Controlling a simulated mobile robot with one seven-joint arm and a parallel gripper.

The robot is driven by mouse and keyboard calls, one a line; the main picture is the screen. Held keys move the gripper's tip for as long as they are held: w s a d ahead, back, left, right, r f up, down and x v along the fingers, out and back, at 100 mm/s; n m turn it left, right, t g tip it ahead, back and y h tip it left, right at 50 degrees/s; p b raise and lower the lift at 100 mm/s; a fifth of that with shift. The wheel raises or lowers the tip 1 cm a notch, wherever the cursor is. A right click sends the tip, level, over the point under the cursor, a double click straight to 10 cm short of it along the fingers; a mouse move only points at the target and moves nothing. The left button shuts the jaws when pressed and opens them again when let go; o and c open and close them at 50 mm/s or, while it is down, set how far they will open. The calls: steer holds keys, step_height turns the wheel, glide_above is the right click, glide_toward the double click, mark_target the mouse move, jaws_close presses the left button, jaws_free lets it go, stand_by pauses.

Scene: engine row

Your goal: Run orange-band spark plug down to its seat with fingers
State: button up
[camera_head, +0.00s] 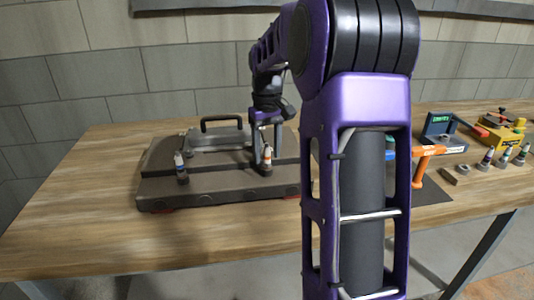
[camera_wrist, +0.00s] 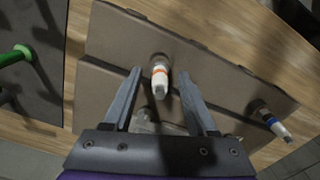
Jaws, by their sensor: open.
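The orange-band spark plug (camera_wrist: 160,76) stands in a hole of the brown engine block (camera_wrist: 210,76), its white insulator and orange ring showing above the hole. It also shows in the head view (camera_head: 267,155), close to my gripper. My gripper (camera_wrist: 160,84) is open, with one finger on each side of the plug and visible gaps between. A blue-band spark plug (camera_wrist: 273,124) stands in another hole of the block, outside the fingers; in the head view it is at the left (camera_head: 180,163). How deep the orange-band plug sits is hard to tell.
A black handle (camera_head: 221,120) rises at the back of the block. At the right are an orange-handled tool (camera_head: 424,156), a blue box (camera_head: 438,125), a yellow box (camera_head: 500,133) and several spark plugs (camera_head: 505,155). The table's front left (camera_head: 90,235) is clear.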

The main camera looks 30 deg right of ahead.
steer(key=shift+f, duration=0.2)
jaws_close()
stand_by(0.3)
steer(key=m+p, duration=0.1)
steer(key=m, duration=0.3)
steer(key=shift+r+m, duration=0.1)
steer(key=shift+m, duration=0.2)
steer(key=m+p, duration=0.1)
steer(key=m, duration=0.3)
steer(key=m+p, duration=0.2)
steer(key=m, duration=0.3)
steer(key=shift+m, duration=0.3)
steer(key=m, duration=0.3)
steer(key=shift+p, duration=0.4)
